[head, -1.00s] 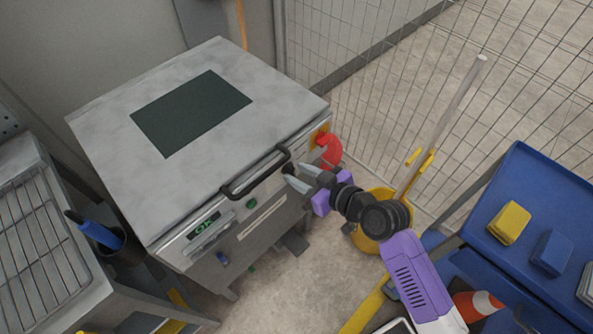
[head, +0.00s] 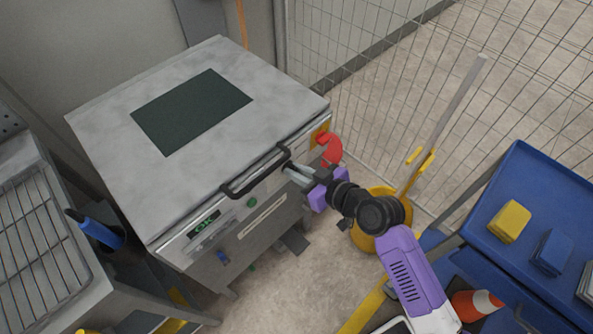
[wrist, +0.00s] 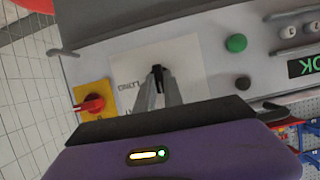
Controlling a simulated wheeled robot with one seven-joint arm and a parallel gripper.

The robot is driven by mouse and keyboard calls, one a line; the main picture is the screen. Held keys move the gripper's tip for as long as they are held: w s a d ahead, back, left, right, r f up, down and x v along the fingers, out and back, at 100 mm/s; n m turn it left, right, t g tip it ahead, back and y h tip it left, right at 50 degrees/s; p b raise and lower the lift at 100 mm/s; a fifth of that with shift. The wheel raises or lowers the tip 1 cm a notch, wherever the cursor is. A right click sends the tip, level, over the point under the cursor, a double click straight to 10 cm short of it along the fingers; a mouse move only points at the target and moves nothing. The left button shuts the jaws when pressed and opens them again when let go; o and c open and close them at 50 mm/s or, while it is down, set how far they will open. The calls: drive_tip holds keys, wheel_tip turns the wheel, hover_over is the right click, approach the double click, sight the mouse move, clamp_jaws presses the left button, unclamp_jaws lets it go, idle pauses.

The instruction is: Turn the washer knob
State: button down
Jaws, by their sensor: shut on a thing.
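A small black knob (wrist: 157,73) sits on a white label plate (wrist: 130,66) in the wrist view. My gripper (wrist: 158,84) is shut on this knob, its two grey fingers close together on either side of it. In the head view my gripper (head: 297,172) reaches the panel from the right, beside the black handle (head: 238,190). The knob is mostly hidden by the fingers there.
A red rotary switch on a yellow plate (wrist: 78,92) is beside the label. A green button (wrist: 236,43), a dark button (wrist: 243,83) and a display (wrist: 304,67) are opposite. A yellow mop bucket (head: 362,240), wire fence (head: 370,95) and blue cart (head: 555,185) stand right.

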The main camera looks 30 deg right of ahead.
drive_tip(key=shift+w+d+f+m+g+y+b, duration=0.1)
drive_tip(key=shift+d+m+g+y+b, duration=0.1)
drive_tip(key=shift+m+y+b, duration=1)
drive_tip(key=shift+d+f+m+g+y+b, duration=0.15)
drive_tip(key=shift+m+y+b, duration=0.55)
drive_tip(key=shift+m, duration=1)
drive_tip(key=shift+r, duration=0.1)
drive_tip(key=c, duration=1.5)
unclamp_jaws()
drive_tip(key=shift+o, duration=0.2)
